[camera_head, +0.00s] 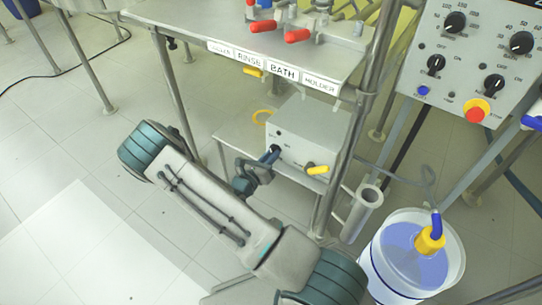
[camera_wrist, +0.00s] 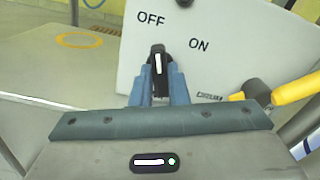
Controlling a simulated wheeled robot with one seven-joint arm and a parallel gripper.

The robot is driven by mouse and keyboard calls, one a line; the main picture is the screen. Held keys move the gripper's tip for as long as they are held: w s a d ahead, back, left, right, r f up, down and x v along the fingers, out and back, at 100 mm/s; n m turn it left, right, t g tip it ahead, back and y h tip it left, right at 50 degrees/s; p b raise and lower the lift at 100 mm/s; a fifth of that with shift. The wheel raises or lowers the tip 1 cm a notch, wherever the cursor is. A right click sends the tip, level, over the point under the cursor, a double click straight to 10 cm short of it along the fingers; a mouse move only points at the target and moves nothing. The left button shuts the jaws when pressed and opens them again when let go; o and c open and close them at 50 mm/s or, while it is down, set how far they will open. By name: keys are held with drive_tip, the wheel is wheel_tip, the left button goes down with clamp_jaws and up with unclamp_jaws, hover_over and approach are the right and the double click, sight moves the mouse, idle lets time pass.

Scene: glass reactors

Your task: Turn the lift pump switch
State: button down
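The lift pump switch (camera_wrist: 158,62) is a black knob with a white line on the light grey box (camera_head: 312,128). Its line stands nearly upright, towards the OFF label (camera_wrist: 151,18); the ON label (camera_wrist: 199,44) is up and to the right. My gripper (camera_wrist: 158,78) has its blue fingers on both sides of the knob, with no clear gap seen, so it looks shut on it.
A yellow-handled valve (camera_head: 317,170) sticks out right of the switch. A metal frame post (camera_head: 338,165) stands close to the box's right. A bucket of liquid (camera_head: 372,262) is at lower right, below a control panel (camera_head: 475,60). A labelled shelf (camera_head: 190,15) hangs above.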

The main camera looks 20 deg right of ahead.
drive_tip(key=shift+m+p, duration=0.3)
drive_tip(key=m+p, duration=0.1)
drive_tip(key=m, duration=0.2)
drive_tip(key=m+p, duration=0.1)
drive_tip(key=m, duration=0.3)
drive_tip(key=m+p, duration=0.2)
drive_tip(key=m, duration=0.1)
drive_tip(key=shift+w+a+m, duration=0.15)
drive_tip(key=shift+a+m, duration=0.15)
drive_tip(key=shift+f, duration=0.1)
idle(0.6)
